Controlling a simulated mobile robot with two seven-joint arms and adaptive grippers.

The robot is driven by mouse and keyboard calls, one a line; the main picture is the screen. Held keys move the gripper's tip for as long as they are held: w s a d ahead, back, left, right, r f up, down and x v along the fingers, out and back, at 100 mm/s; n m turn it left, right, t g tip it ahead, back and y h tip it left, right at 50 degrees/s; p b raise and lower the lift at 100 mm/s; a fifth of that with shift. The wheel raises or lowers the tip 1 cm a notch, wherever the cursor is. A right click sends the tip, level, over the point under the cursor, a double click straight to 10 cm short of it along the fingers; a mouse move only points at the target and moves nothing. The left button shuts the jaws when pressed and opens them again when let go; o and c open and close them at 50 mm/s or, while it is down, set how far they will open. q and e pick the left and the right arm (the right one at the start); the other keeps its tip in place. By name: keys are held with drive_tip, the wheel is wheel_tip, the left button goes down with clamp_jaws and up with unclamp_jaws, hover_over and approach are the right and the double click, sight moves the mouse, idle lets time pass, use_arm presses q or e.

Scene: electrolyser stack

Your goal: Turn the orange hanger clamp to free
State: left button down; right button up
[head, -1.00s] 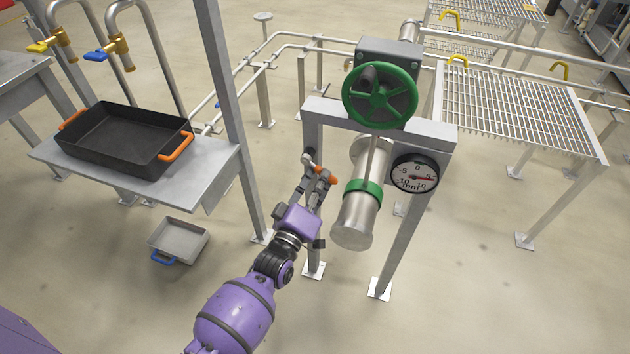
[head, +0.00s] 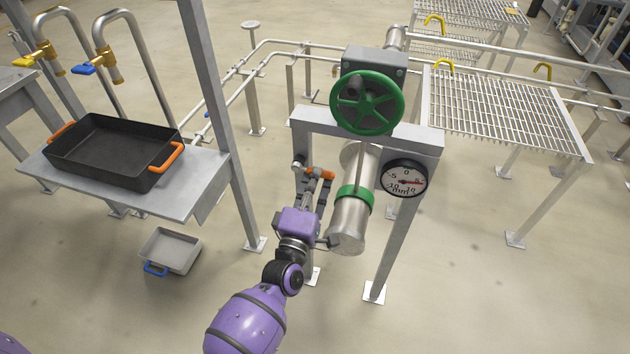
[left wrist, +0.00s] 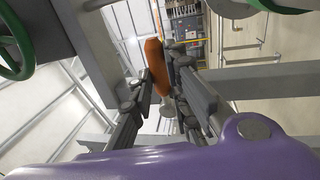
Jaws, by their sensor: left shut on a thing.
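The orange hanger clamp (head: 320,173) is a short orange handle at the left post of the grey frame, beside the hanging metal cylinder. In the head view it points to the right. My left gripper (head: 313,181) reaches up to it from below and is shut on it. In the left wrist view the orange clamp (left wrist: 155,66) stands between the two dark fingers of my left gripper (left wrist: 158,92). The fingers hide part of the clamp. My right gripper is not in view.
The metal cylinder (head: 347,224) with a green band hangs close right of my gripper. A green handwheel (head: 367,102) and a dial gauge (head: 404,180) are on the frame. A black tray (head: 112,153) sits on a shelf at left, a grey bin (head: 171,251) below.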

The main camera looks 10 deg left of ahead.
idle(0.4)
use_arm(q)
drive_tip(key=c, duration=1.7)
unclamp_jaws()
drive_tip(key=shift+r, duration=0.1)
drive_tip(key=shift+o, duration=0.2)
drive_tip(key=s+f, duration=0.2)
drive_tip(key=s, duration=0.9)
drive_tip(key=shift+s+a+f, duration=0.2)
drive_tip(key=shift+s, duration=0.2)
